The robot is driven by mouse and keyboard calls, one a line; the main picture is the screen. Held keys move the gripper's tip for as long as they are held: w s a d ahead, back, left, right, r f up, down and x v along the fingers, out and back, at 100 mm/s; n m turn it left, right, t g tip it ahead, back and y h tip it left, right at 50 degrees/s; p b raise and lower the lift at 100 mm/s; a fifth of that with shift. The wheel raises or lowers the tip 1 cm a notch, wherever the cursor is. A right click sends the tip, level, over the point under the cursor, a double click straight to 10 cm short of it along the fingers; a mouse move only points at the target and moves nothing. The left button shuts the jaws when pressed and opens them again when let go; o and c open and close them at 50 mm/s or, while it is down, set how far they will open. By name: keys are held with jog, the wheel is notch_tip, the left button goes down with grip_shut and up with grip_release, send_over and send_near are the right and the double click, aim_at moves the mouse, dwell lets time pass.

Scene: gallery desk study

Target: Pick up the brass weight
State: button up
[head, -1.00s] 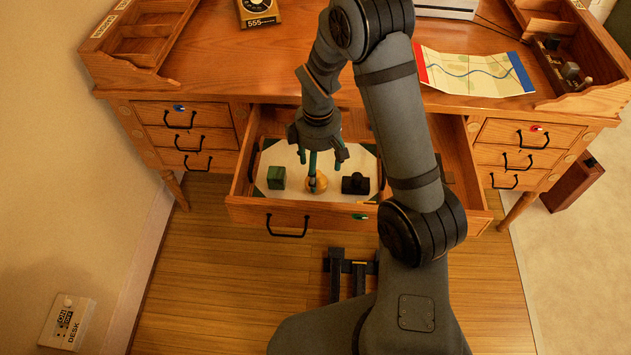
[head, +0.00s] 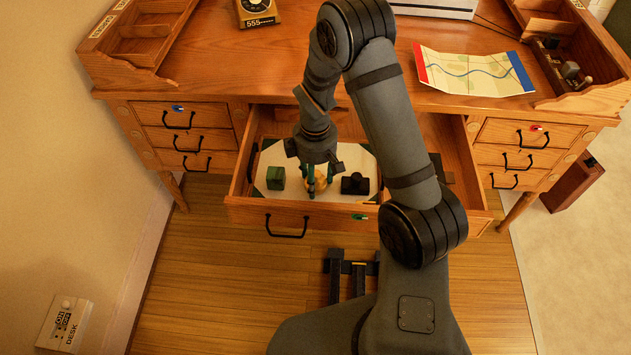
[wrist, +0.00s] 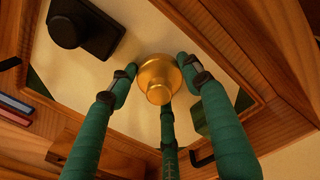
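The brass weight (wrist: 158,77) is a round golden piece standing on the pale lining of the open drawer. In the head view the weight (head: 320,181) is partly hidden by my fingers. My gripper (head: 313,185) is lowered into the drawer over it. In the wrist view, the green fingers of my gripper (wrist: 158,88) stand spread around the weight, two at its sides and one below it in the picture. The side fingertips are very close to the weight; I cannot tell whether they touch it.
In the drawer (head: 240,213), a green block (head: 276,178) stands left of the weight and a black camera-like object (head: 355,184) right of it. The drawer walls are close around.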

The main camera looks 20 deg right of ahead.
jog(key=c, duration=1.1)
